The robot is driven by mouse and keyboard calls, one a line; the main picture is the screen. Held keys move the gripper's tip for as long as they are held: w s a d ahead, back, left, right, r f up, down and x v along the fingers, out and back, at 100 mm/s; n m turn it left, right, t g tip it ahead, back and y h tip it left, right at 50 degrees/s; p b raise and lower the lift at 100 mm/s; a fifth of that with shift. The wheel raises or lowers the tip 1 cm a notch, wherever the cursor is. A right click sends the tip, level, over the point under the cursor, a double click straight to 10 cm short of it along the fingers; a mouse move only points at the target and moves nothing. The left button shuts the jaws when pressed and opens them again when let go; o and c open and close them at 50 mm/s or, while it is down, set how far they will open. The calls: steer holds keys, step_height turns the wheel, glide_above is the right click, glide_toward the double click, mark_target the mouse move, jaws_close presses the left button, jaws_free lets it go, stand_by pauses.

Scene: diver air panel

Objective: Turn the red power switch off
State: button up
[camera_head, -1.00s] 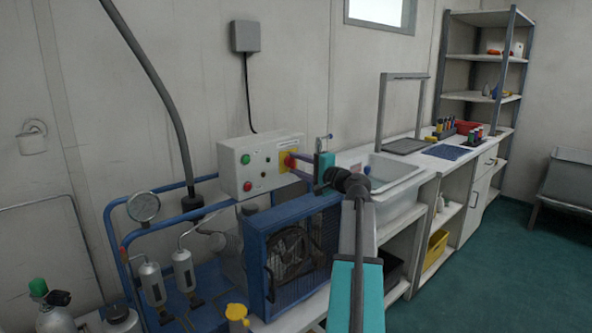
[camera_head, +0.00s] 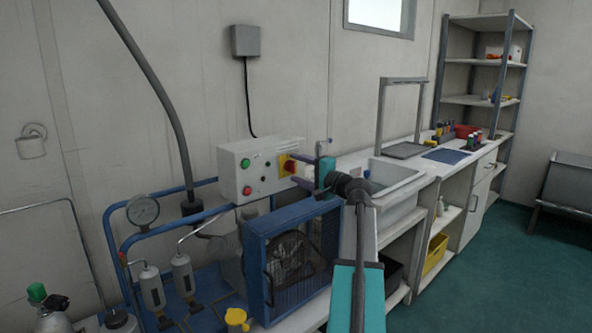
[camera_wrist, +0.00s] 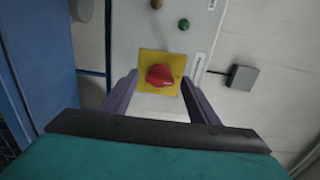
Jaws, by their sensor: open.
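The red power switch (camera_head: 289,165) is a rotary knob on a yellow plate at the right end of the pale control box (camera_head: 246,182). In the wrist view, the red knob (camera_wrist: 160,75) sits between my fingertips, its handle lying roughly sideways in that picture. My gripper (camera_wrist: 160,80) is open, with one finger on each side of the knob; no contact is visible, and I cannot tell the depth gap. In the head view, my gripper (camera_head: 307,170) is just right of the switch.
Green and red buttons sit left of the switch. The blue compressor cage (camera_head: 290,255) stands below the box, with blue pipes and a gauge (camera_head: 143,211) to the left. A sink (camera_head: 392,180) and counter lie to the right.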

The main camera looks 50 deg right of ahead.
steer(key=s+a, duration=0.1)
steer(key=s, duration=1.2)
steer(key=shift+s+r, duration=0.1)
steer(key=shift+r, duration=0.1)
